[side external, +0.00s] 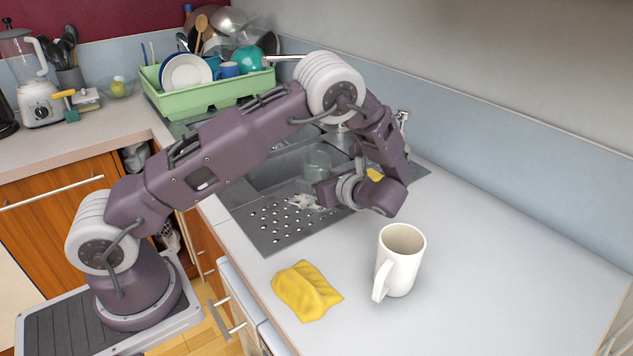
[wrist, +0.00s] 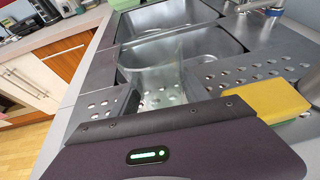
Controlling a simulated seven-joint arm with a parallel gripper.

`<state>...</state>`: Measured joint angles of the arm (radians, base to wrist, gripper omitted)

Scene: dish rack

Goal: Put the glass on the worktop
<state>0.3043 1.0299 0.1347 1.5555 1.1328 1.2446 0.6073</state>
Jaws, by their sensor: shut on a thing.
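The clear glass (side external: 317,164) is over the sink area in the side external view, just beyond my gripper (side external: 306,197). In the wrist view the glass (wrist: 157,75) sits between the two fingers of my gripper (wrist: 158,97), which is shut on it. The glass looks close to upright. I cannot tell whether its base touches the drainer. The pale worktop (side external: 480,240) spreads to the right of the sink and along the front.
A white mug (side external: 400,262) and a crumpled yellow cloth (side external: 305,290) are on the worktop. A yellow sponge (wrist: 270,101) lies near the sink. A green dish rack (side external: 205,97) full of dishes stands behind. The worktop right of the mug is clear.

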